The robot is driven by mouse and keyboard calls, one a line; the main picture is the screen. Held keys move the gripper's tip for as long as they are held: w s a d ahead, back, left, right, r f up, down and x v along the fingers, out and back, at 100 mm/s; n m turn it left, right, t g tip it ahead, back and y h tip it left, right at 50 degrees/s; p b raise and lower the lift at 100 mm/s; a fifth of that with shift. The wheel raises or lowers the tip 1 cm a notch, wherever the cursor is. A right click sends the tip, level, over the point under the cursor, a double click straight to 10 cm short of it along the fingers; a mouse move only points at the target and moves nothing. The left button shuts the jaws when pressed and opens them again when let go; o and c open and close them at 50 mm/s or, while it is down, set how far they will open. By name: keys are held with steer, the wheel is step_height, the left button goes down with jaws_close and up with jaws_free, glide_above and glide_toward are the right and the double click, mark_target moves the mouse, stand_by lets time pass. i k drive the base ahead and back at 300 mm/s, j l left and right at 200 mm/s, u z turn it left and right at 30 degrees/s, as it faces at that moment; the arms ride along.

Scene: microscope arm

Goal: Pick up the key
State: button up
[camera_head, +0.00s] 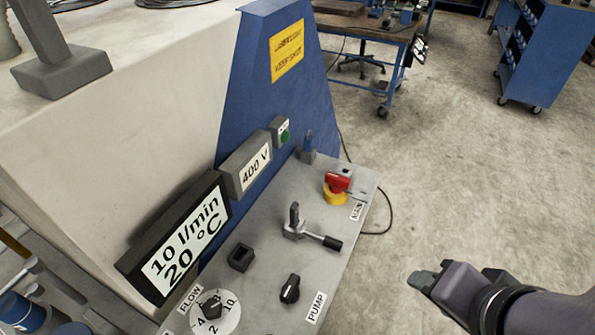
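I cannot pick out the key with certainty. A small blue upright piece (308,142) stands in a grey block at the back of the grey control panel (345,262), and it may be the key. My gripper (424,282) is at the lower right, over the floor and to the right of the panel, apart from everything on it. Its fingers point left. The gap between them is not clear from this angle, and I see nothing held.
On the panel are a lever with a black handle (318,237), a red and yellow main switch (337,188), a black square socket (240,257), a pump knob (290,289) and a flow dial (213,306). Blue housing (262,95) rises behind. Open floor lies to the right.

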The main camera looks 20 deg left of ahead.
mark_target(294, 209)
steer(key=u, duration=1.2)
